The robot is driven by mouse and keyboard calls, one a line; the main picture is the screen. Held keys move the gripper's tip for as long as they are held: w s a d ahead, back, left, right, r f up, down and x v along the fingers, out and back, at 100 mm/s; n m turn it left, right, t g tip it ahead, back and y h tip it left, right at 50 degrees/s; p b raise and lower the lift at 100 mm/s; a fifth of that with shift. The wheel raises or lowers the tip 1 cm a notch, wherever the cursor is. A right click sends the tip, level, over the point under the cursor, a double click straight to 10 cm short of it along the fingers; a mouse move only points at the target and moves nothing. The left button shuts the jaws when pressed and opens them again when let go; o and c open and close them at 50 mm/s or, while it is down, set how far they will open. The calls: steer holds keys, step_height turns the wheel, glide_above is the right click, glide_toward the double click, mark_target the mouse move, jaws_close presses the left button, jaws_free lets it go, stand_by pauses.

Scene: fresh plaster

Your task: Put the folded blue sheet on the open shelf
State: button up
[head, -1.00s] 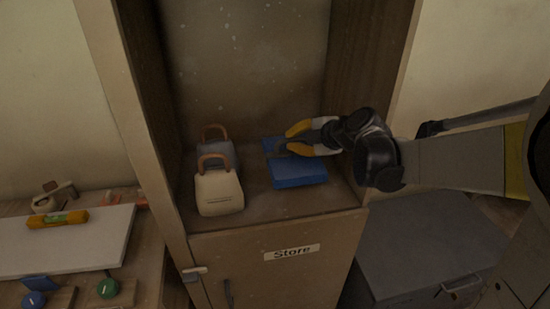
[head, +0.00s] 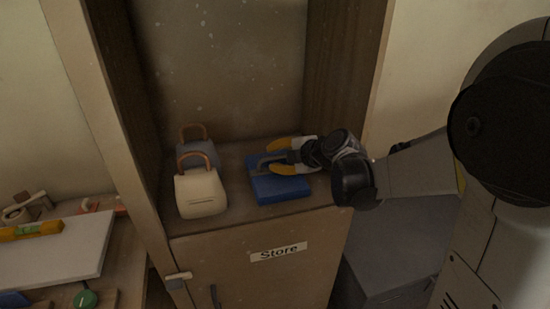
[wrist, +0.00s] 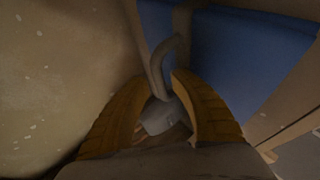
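The folded blue sheet (head: 280,188) lies flat on the open shelf (head: 235,210) of the cabinet, to the right of two bags. A grey-brown loop or strap rises from its left part. My gripper (head: 271,157) is over the sheet, its yellow fingers spread apart on either side of the loop. In the wrist view, the gripper (wrist: 162,80) has the loop running between its fingertips with a visible gap. The blue sheet (wrist: 235,55) fills the upper right there. The sheet's back part is partly hidden by the gripper.
A cream bag (head: 200,194) and a grey-blue bag (head: 197,152) stand on the shelf's left. Cabinet side walls bound it left and right; a door labelled Store (head: 278,252) is below. A workbench (head: 125,240) stands at left, a grey chest (head: 390,255) at right.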

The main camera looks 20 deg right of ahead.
steer(key=shift+r, duration=0.15)
steer(key=shift+s+d+r, duration=0.1)
steer(key=shift+s+r, duration=0.05)
steer(key=shift+r, duration=0.05)
steer(key=p+v, duration=0.5)
steer(key=v, duration=0.6)
steer(key=s+a+f+m+g+h, duration=0.1)
steer(key=s+a+m+h, duration=0.1)
steer(key=s+m, duration=0.7)
steer(key=s+a+f+m+g+h, duration=0.1)
steer(key=s+a+m+g+h, duration=0.1)
steer(key=s+m, duration=0.8)
steer(key=shift+a+m+h, duration=0.5)
steer(key=shift+a, duration=0.45)
steer(key=shift+g, duration=0.3)
